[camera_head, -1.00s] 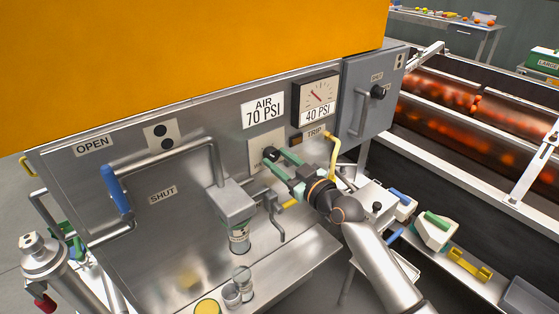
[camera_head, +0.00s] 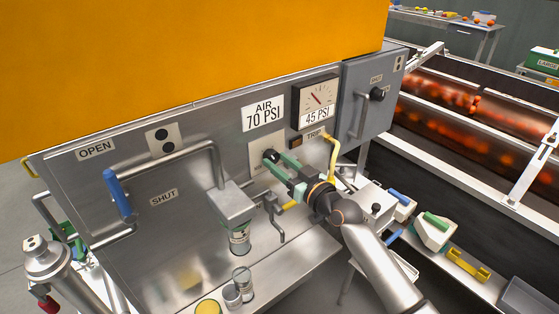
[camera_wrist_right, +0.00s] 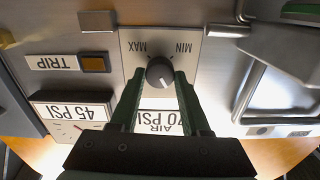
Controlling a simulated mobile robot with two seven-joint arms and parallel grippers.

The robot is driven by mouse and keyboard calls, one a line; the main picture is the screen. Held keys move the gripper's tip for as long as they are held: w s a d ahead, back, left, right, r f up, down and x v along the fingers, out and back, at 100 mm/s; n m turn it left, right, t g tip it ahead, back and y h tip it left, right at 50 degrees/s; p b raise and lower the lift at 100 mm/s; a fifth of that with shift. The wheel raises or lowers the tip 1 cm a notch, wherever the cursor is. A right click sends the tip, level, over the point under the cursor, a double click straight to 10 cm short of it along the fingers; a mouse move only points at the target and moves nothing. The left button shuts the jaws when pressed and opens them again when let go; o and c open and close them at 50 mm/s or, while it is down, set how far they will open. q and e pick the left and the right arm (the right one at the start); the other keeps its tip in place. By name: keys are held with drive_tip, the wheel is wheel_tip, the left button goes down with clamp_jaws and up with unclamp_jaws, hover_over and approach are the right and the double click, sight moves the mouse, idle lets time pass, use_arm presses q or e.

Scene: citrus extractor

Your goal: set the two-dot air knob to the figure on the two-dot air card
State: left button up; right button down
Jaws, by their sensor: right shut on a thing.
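The black air knob (camera_head: 269,155) sits on a pale plate on the steel panel. It also shows in the right wrist view (camera_wrist_right: 160,73), with MAX and MIN marked on its plate, upside down there. My right gripper (camera_head: 276,160) is shut on the knob, its green fingers on either side. The air card (camera_head: 263,112) above the knob reads AIR 70 PSI. The gauge (camera_head: 317,98) to the right of the card reads 45 PSI on its display (camera_head: 315,117). A two-dot plate (camera_head: 163,138) is on the panel at left. My left gripper is not in view.
A blue-handled lever (camera_head: 118,194) stands at left between OPEN and SHUT labels. A yellow bent handle (camera_head: 334,155) is just right of my right gripper, below the TRIP label (camera_head: 314,134).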

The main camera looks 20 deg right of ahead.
drive_tip(key=m, duration=0.3)
drive_tip(key=shift+r+p, duration=0.1)
drive_tip(key=shift+p, duration=0.3)
drive_tip(key=m+p, duration=0.1)
drive_tip(key=m, duration=0.2)
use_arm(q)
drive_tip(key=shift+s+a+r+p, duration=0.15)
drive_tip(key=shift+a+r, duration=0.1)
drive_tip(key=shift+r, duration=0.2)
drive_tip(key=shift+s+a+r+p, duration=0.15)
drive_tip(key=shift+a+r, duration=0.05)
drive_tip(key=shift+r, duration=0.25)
use_arm(e)
drive_tip(key=shift+m, duration=2.1)
drive_tip(key=shift+c, duration=1.9)
unclamp_jaws()
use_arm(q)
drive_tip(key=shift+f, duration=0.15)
use_arm(e)
drive_tip(key=v, duration=1.2)
drive_tip(key=shift+s, duration=0.25)
